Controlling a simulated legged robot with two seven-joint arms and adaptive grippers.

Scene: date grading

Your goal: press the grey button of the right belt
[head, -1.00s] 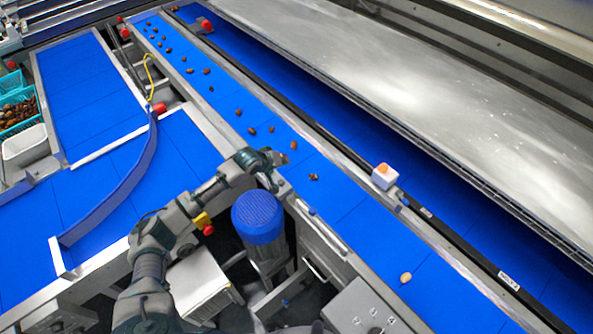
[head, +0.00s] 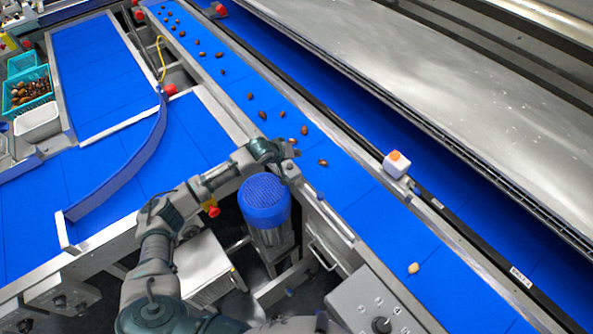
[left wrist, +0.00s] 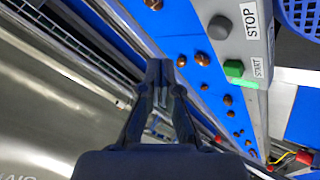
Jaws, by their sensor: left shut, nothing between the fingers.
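The grey button (left wrist: 219,27), labelled STOP, sits on a grey control box in the left wrist view. A green button (left wrist: 234,69), labelled START, is beside it. The right belt (head: 375,220) is blue and carries scattered brown dates. My left gripper (head: 288,150) is at the belt's near edge in the head view, above the blue motor. Its arm hides the buttons there. In the left wrist view my left gripper (left wrist: 160,68) is shut and empty, left of both buttons and apart from them in the picture. My right gripper is not in view.
A blue-topped motor (head: 265,200) stands below my left gripper. A white box with an orange top (head: 397,164) sits on the belt's far rail. A curved blue guide (head: 130,175) crosses the left belt. A pale date (head: 413,268) lies farther down the right belt.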

